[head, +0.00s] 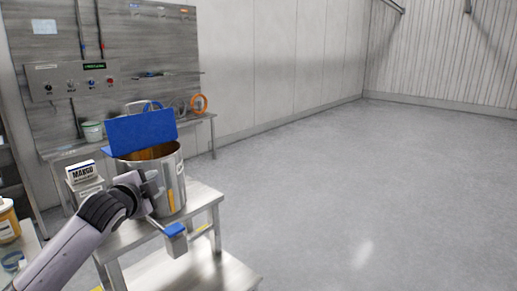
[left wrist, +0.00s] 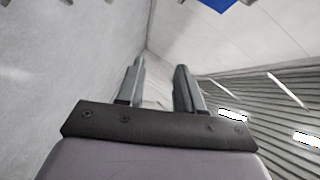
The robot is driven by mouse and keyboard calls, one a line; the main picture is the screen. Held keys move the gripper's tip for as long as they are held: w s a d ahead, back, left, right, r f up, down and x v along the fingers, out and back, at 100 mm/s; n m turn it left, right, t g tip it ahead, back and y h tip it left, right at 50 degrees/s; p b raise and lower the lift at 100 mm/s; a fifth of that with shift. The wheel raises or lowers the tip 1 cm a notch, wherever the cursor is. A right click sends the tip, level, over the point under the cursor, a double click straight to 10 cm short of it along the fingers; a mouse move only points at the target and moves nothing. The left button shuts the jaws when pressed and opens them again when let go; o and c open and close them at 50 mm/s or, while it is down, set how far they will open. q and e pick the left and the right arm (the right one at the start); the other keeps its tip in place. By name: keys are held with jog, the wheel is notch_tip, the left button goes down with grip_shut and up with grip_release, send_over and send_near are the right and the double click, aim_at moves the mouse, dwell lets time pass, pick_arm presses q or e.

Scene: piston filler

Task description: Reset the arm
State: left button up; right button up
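My left arm comes in from the lower left in the head view. Its gripper (head: 153,186) is in front of the steel pot (head: 172,172), which stands on a metal table (head: 205,196). I cannot tell whether it touches the pot. In the left wrist view, the two fingers of the left gripper (left wrist: 160,76) are apart with nothing between them. A blue panel (head: 140,132) stands tilted at the pot's open top, and brown contents show inside. My right gripper is in neither view.
A box marked MANGO (head: 82,172) stands left of the pot. A blue-topped piece (head: 175,231) sticks out at the table's front. A control panel (head: 72,80) is behind. The floor (head: 350,190) to the right is clear.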

pick_arm(q)
jog(key=s+d+f+n+g+h, duration=0.1)
jog(key=s+d+f, duration=0.25)
jog(key=f, duration=0.45)
jog(key=s+d+f+n+g+h, duration=0.1)
jog(key=s+d+f+n, duration=0.1)
jog(key=s+f, duration=0.45)
jog(key=s+f+n+g, duration=0.1)
jog(key=s+f+n, duration=0.2)
jog(key=s+f, duration=0.3)
jog(key=s+f+n+g, duration=0.1)
jog(key=s+f+n, duration=0.2)
jog(key=s+f, duration=0.4)
jog(key=s+f+n, duration=0.3)
jog(key=s+f, duration=0.4)
jog(key=s, duration=0.9)
jog(key=shift+g+y, duration=0.4)
jog(key=shift+f, duration=0.1)
